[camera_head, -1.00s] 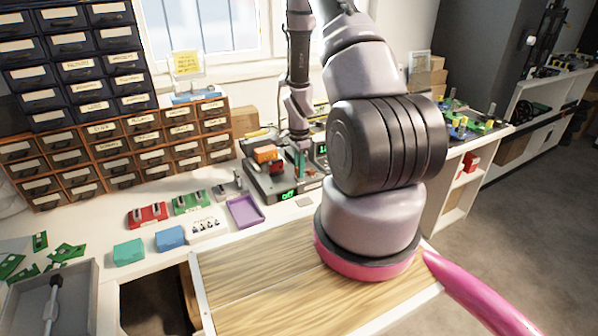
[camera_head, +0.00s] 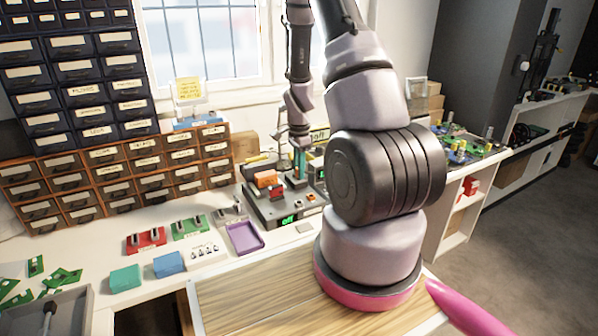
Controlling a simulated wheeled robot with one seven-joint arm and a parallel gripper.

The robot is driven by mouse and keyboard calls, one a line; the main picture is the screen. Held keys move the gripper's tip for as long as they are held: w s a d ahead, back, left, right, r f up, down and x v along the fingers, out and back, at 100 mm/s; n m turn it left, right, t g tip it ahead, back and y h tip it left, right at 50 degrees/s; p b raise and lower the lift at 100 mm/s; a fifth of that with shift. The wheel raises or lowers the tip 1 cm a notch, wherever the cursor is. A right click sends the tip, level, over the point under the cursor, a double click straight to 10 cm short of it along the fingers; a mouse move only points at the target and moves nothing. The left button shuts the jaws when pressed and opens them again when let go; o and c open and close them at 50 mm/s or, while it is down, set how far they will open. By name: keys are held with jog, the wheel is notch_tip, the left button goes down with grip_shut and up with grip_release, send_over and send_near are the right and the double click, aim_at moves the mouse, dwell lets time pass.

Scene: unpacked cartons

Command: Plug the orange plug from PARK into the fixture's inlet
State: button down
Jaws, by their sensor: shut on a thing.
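The fixture (camera_head: 268,212) is a dark grey box on the white bench, with a lit green display reading "off". An orange block (camera_head: 265,179), perhaps the orange plug, sits on its top left, with a red block (camera_head: 276,193) in front. My gripper (camera_head: 299,168) points down over the fixture's back right, to the right of the orange block. It is shut, with a narrow teal piece (camera_head: 299,160) at its tips. The fingers are small, so I cannot tell that piece's shape. The inlet and the PARK label cannot be made out.
My arm hides the bench right of the fixture. A purple tray (camera_head: 245,238), red holder (camera_head: 146,239) and green holder (camera_head: 190,227) stand to the left. Drawer cabinets (camera_head: 120,177) line the back left.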

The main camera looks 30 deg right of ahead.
jog(key=shift+w+d+f, duration=0.3)
jog(key=shift+d+f, duration=0.65)
jog(key=shift+f, duration=0.5)
jog(key=shift+w+d+f, duration=0.25)
jog(key=shift+d+f, duration=0.65)
jog(key=shift+f, duration=0.5)
jog(key=shift+w+d+f, duration=0.3)
jog(key=shift+d+f, duration=0.65)
jog(key=shift+f, duration=0.5)
jog(key=shift+f, duration=0.65)
jog(key=c, duration=0.7)
grip_release()
notch_tip(320, 180, up, 11)
jog(key=shift+f, duration=0.1)
